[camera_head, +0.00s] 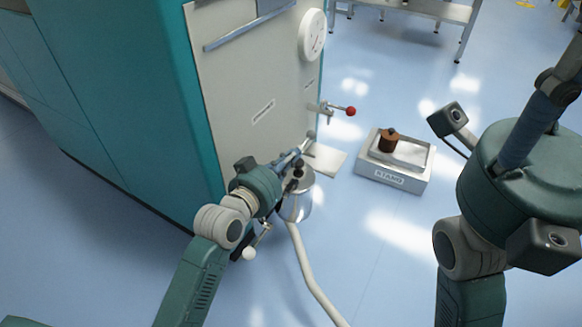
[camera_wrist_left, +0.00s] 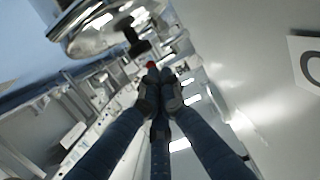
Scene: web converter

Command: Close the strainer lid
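The strainer (camera_head: 296,207) is a shiny metal vessel beside the machine, near the middle of the head view. My left gripper and wrist partly cover its top, so how far its lid stands open is not clear. In the left wrist view, a shiny rounded metal part with a rim (camera_wrist_left: 95,28) and a dark knob (camera_wrist_left: 136,44) shows at the upper left. My left gripper (camera_head: 303,148) is above and just behind the strainer; its fingertips (camera_wrist_left: 160,78) are together with nothing visible between them. My right gripper (camera_head: 560,82) is at the upper right, partly cut off.
The teal and grey machine (camera_head: 245,100) stands on the left, with a red-knobbed lever (camera_head: 350,111) and a white handwheel (camera_head: 312,35). A pale pipe (camera_head: 312,278) runs to the front.

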